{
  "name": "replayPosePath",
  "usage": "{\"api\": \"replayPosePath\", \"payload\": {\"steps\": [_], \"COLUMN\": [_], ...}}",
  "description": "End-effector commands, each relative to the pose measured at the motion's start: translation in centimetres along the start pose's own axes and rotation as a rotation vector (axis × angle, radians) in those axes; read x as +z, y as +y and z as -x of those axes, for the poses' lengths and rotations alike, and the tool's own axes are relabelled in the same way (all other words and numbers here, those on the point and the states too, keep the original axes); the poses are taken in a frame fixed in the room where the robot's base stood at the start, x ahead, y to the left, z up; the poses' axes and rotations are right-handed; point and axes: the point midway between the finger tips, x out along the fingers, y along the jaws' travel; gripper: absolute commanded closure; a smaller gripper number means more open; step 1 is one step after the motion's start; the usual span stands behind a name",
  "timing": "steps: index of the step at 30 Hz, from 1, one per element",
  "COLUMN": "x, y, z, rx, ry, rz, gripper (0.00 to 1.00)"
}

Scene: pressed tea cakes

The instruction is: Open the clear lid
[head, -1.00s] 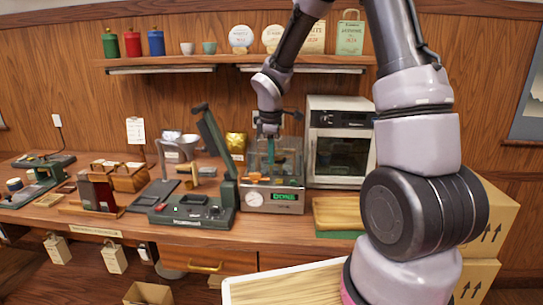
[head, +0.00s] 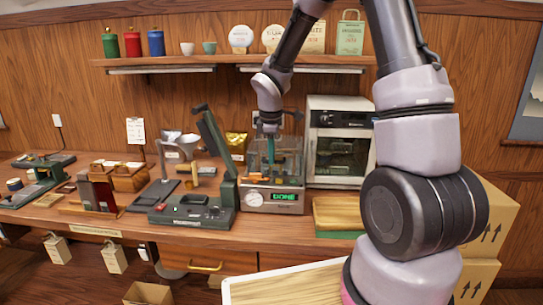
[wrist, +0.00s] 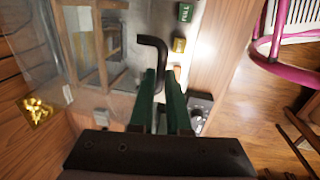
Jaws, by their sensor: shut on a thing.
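The clear lid (head: 258,154) belongs to the boxy steel machine (head: 262,199), which has a dial and a green lit display reading DONE. In the wrist view the clear lid (wrist: 40,60) is a see-through panel at the upper left. A bent black handle (wrist: 151,43) runs down between my green fingers. My gripper (head: 271,157) is over the machine in the head view, fingers pointing down. In the wrist view my gripper (wrist: 161,76) is shut on the handle. The lid's exact tilt is hard to tell.
A white oven (head: 340,143) stands close on the right of the machine. A dark green press with a raised arm (head: 215,136) stands close on the left. A gold bag (head: 237,143) is behind. A shelf (head: 225,62) with canisters and cups runs above.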

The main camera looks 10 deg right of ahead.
Motion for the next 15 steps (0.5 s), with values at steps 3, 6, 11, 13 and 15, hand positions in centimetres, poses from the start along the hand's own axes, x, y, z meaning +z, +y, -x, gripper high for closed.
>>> {"api": "replayPosePath", "payload": {"steps": [3, 6, 11, 13, 15], "x": [-0.02, -0.02, -0.01, -0.02, 0.02], "y": [0.00, 0.00, 0.07, 0.24, 0.54], "z": [0.01, 0.01, 0.09, 0.30, 0.67], "rx": [0.000, 0.000, -0.003, -0.011, -0.027], "ry": [0.000, 0.000, 0.000, 0.002, 0.002], "rz": [0.000, 0.000, -0.001, -0.003, -0.004], "gripper": [1.00, 1.00, 1.00, 1.00, 1.00]}}
